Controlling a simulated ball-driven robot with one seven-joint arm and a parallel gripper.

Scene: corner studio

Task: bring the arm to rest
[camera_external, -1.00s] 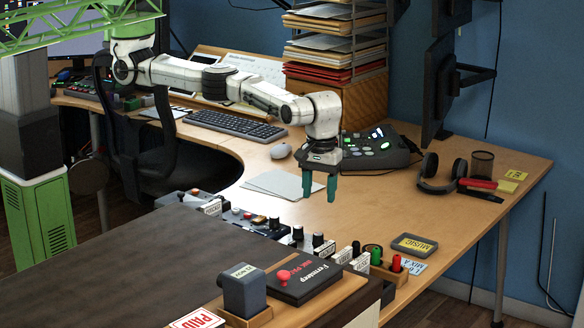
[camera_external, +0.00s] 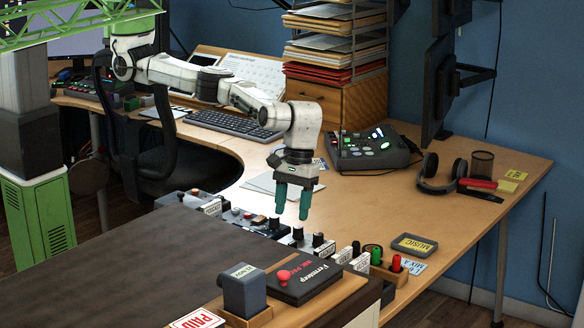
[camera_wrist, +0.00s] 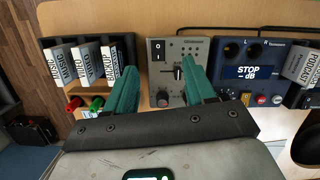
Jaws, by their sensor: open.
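My gripper (camera_external: 292,203) hangs at the end of my white arm with its teal fingers pointing down, above the row of small devices along the near edge of the wooden desk. In the wrist view the two teal fingers (camera_wrist: 157,88) stand apart, with nothing held between them. Beyond them is a grey device (camera_wrist: 179,55) with a slider and a rocker switch. From these frames I cannot tell whether the fingertips touch it.
A dark box with STOP (camera_wrist: 249,73) and a rack of labelled cards (camera_wrist: 88,62) flank the grey device. The dark counter (camera_external: 120,262) lies in front. Headphones (camera_external: 438,174) and a control console (camera_external: 368,150) stand on the desk (camera_external: 350,205), which has bare room between.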

